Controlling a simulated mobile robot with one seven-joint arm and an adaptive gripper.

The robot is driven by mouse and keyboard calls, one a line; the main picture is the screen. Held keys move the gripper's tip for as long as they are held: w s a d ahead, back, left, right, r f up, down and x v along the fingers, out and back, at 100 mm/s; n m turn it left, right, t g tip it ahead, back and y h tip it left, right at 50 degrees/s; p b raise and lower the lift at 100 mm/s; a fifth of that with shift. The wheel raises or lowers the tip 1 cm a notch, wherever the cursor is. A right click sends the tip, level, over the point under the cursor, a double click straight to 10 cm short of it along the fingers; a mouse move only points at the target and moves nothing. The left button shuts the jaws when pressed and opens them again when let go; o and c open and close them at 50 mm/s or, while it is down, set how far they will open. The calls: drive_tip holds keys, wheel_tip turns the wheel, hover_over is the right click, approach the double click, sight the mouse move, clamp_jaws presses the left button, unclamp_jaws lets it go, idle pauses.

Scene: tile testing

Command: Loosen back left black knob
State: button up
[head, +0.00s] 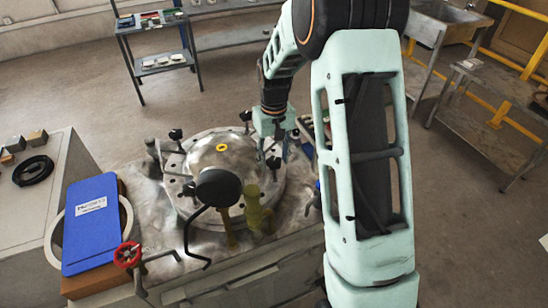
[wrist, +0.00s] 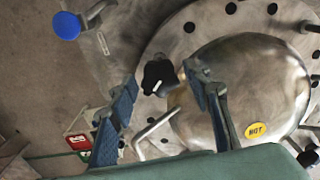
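A round metal vessel (head: 207,177) with a shiny dome and a yellow HOT label stands on the bench. Black knobs sit around its flange: one at the back left (head: 175,134), one at the back (head: 245,115), one at the left (head: 189,189) and one at the right (head: 274,162). My gripper (head: 276,146) is over the vessel's right side, pointing down. In the wrist view my gripper (wrist: 160,82) is open, and a black knob (wrist: 158,74) shows between its fingers, with no clear contact. I cannot tell which knob this is.
A blue binder (head: 90,225) lies at the bench's left, near a red valve handle (head: 127,254). A large black disc (head: 218,187) and a bent black handle (head: 196,240) stand in front of the dome. A blue knob (wrist: 66,25) shows in the wrist view.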

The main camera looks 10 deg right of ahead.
wheel_tip(320, 180, up, 12)
idle(0.7)
idle(0.4)
